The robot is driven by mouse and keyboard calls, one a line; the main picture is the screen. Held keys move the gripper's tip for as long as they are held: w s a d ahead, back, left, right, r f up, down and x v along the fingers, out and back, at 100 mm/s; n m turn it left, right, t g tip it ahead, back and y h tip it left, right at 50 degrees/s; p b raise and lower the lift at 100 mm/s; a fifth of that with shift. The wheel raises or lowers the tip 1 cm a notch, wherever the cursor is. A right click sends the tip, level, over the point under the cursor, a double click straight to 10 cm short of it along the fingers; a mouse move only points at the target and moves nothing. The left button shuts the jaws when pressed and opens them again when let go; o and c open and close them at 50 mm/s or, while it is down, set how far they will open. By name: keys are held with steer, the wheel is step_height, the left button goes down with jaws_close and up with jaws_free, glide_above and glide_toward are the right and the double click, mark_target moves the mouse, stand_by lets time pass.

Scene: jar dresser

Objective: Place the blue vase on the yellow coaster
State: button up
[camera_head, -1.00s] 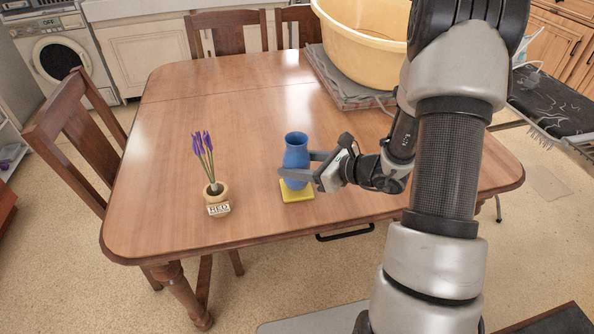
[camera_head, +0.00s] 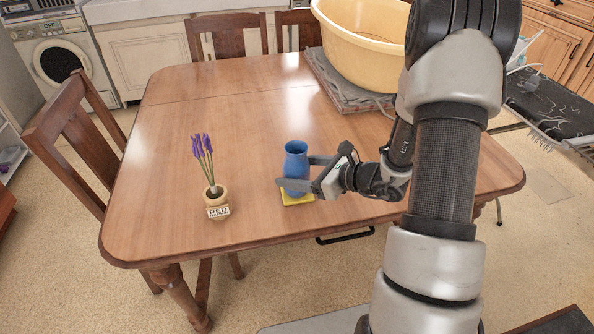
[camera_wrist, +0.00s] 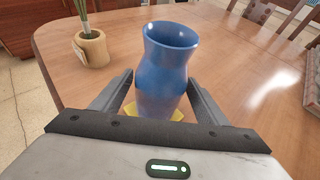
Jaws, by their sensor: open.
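The blue vase (camera_head: 296,163) stands upright on the yellow coaster (camera_head: 297,199) near the table's front edge. In the wrist view the vase (camera_wrist: 165,68) is between the two fingers, and yellow parts of the coaster (camera_wrist: 177,115) show around its base. My gripper (camera_head: 299,172) is open, with one finger on each side of the vase. In the wrist view a small gap shows beside the vase at its sides. The vase's base hides most of the coaster.
A small pot with purple flowers (camera_head: 214,192) stands to the left of the vase. A large yellow basin (camera_head: 362,50) rests on a folded grey cloth (camera_head: 338,86) at the back right.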

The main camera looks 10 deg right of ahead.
steer(key=p+v, duration=0.1)
steer(key=v, duration=1.1)
steer(key=shift+p, duration=0.4)
